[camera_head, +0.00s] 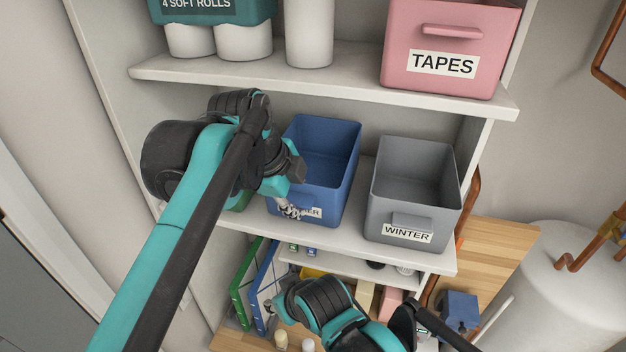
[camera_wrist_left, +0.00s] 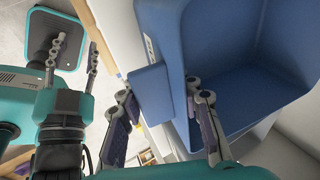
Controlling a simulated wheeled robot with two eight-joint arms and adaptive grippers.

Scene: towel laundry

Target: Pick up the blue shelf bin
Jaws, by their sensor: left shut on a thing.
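The blue shelf bin (camera_head: 333,165) stands on the middle shelf, left of the grey bin, its label partly covered by my left gripper (camera_head: 290,208). In the left wrist view the open blue bin (camera_wrist_left: 260,60) fills the right side, with its handle (camera_wrist_left: 150,92) at the front. My left gripper's fingers (camera_wrist_left: 160,100) are on either side of the bin's front, one outside by the handle and one at the inner side, and are shut on it. My right gripper (camera_wrist_left: 74,48) shows in the left wrist view with its fingers apart and nothing between them.
A grey WINTER bin (camera_head: 412,190) stands close on the right. A pink TAPES bin (camera_head: 450,45) and paper rolls (camera_head: 240,42) are on the shelf above (camera_head: 320,84). Binders (camera_head: 262,280) stand below. A white tank (camera_head: 570,285) is at right.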

